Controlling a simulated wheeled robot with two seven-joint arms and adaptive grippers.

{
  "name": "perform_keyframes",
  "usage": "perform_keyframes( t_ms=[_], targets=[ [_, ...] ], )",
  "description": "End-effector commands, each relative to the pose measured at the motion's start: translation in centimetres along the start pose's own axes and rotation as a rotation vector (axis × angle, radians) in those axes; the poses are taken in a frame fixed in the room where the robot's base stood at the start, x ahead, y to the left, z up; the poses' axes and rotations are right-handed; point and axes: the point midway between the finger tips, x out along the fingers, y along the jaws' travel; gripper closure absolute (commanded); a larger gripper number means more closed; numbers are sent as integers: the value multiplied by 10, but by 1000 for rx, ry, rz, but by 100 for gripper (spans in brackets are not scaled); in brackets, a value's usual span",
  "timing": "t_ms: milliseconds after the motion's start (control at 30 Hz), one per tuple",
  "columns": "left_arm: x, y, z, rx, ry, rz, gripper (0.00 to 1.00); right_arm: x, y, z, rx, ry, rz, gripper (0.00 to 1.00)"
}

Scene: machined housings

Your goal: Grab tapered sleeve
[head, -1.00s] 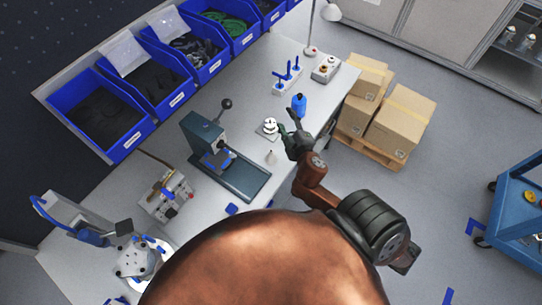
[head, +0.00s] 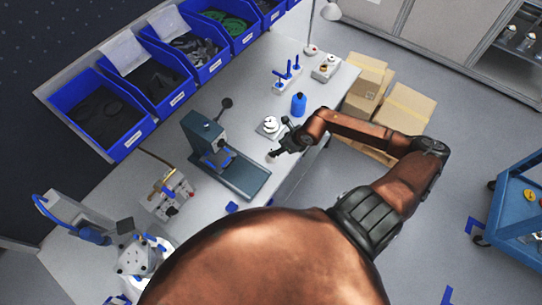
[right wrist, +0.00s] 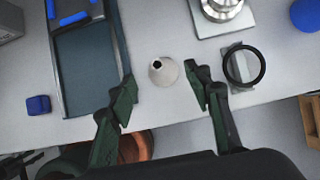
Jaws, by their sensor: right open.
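The tapered sleeve (right wrist: 164,74), a small pale cone with a dark hole in its top, stands on the bench in the right wrist view. My right gripper (right wrist: 160,82) is open, with one fingertip on each side of the sleeve in that picture; the fingers do not appear to touch it. In the head view the right gripper (head: 275,153) is over the bench, right of the press, and the sleeve is mostly hidden by it. My left gripper is not in view.
A press with a dark base (head: 242,174) stands left of the gripper. A silver part on a plate (head: 268,127) and a blue bottle (head: 298,104) stand behind it. A black ring (right wrist: 243,66) lies to the right in the wrist view. A small blue block (right wrist: 38,105) lies left.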

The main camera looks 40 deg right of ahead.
Motion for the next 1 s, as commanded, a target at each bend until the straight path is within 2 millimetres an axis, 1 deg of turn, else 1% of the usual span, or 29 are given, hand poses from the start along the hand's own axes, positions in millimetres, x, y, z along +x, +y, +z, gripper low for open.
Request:
perform_keyframes(
  t_ms=[33, 267, 433, 500, 600, 700, 867, 1000],
  targets=[
    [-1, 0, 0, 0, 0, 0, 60, 4, -2, 0, -2, 4, -5, 54],
    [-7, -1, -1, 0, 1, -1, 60, 28, 0, -1, 0, 4, -2, 54],
    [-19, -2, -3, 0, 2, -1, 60, 51, 3, -3, 1, 3, -1, 54],
    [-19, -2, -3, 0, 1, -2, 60, 62, 2, -4, 2, 3, -1, 54],
    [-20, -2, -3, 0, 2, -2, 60, 71, 2, -4, 0, 2, -1, 54],
    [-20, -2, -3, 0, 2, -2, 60, 75, 2, -5, -1, 3, -1, 54],
    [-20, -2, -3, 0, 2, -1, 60, 75, 2, -5, -1, 3, -1, 54],
    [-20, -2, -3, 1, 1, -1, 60, 75, 2, -5, -1, 3, -1, 63]
  ],
)
